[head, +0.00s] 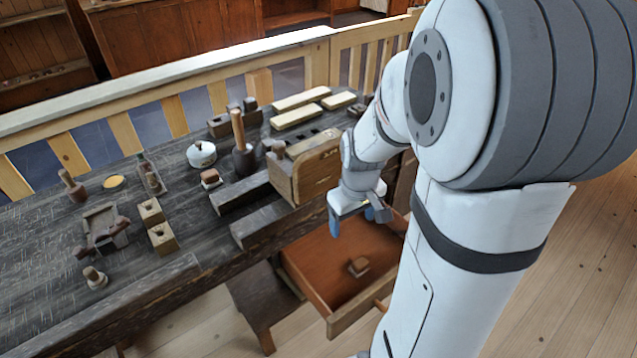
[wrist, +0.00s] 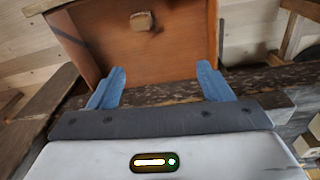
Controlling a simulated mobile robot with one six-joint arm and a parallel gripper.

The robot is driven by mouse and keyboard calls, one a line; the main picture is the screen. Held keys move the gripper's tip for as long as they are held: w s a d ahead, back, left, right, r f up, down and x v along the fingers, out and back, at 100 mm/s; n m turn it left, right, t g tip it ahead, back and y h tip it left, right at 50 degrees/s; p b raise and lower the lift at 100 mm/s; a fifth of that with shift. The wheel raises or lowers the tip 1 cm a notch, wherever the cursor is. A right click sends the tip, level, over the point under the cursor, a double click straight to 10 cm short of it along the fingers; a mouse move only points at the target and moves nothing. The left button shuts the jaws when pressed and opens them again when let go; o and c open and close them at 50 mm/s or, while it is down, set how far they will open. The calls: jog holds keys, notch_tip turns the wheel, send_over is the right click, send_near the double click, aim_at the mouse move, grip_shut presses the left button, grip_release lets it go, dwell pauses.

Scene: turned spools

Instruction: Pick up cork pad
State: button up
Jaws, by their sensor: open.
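A small tan-brown block, which looks like the cork pad (head: 358,267), lies on the floor of the open drawer (head: 313,256). It also shows near the top of the wrist view (wrist: 141,21), left of centre, beyond my fingertips. My gripper (head: 358,219) is over the drawer by the bench's front edge, higher than the pad and apart from it. Its two blue fingers are spread wide with nothing between them, as the wrist view (wrist: 162,72) shows. No part of the pad appears hidden.
The dark workbench (head: 60,225) carries a wooden mallet (head: 241,145), a white lidded pot (head: 201,154), a yellow disc (head: 113,182) and several wooden tools. A wooden vise block (head: 315,172) stands close left of my gripper. Drawer walls surround the pad, with bare floor around it.

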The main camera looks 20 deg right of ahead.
jog(key=n+g+b, duration=0.1)
jog(key=b, duration=0.3)
send_over(361, 262)
notch_tip(361, 262, down, 15)
jog(key=shift+s+a+f, duration=0.1)
jog(key=shift+s+a, duration=0.05)
jog(key=shift+n, duration=0.3)
jog(key=shift+f, duration=4)
jog(key=shift+c, duration=0.4)
jog(key=c, duration=1)
notch_tip(361, 262, up, 10)
jog(key=shift+r+p, duration=0.1)
jog(key=shift+p, duration=0.3)
